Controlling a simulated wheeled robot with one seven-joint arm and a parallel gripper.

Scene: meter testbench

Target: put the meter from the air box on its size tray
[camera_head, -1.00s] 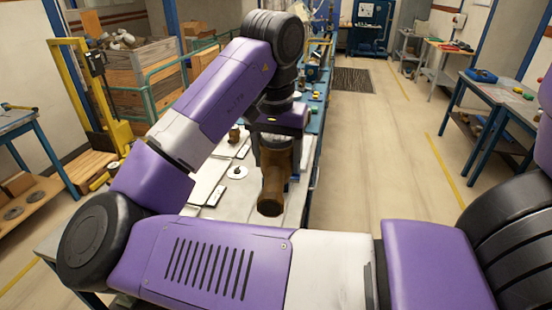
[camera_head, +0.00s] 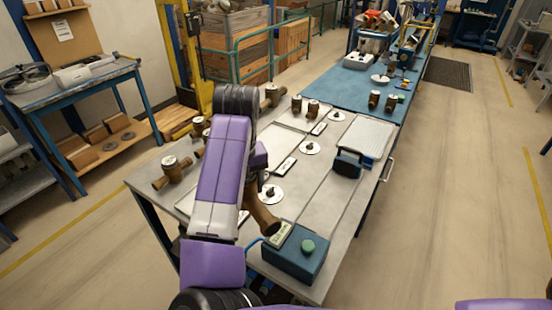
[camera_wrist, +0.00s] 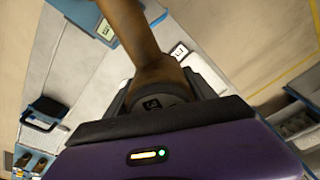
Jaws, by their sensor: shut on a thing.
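My gripper (camera_wrist: 162,88) is shut on a brown bronze meter (camera_wrist: 150,60) with a dark round head, seen close up in the wrist view. In the head view the held meter (camera_head: 262,212) hangs tilted above the front part of the bench, and my arm hides the gripper and part of the meter. The teal air box (camera_head: 293,262), with a green button and a small label, sits at the bench's near end, just right of the meter. Pale flat trays (camera_head: 277,138) lie on the bench, with label cards (camera_head: 284,168) beside them; the card lettering is too small to read.
Other brown meters stand at the bench's left (camera_head: 172,172) and back (camera_head: 313,108). Round white discs (camera_head: 309,147) with dark knobs lie between the trays. A blue-and-black device (camera_head: 350,163) sits at the right edge. A blue mat (camera_head: 345,88) lies beyond. The aisle at right is clear.

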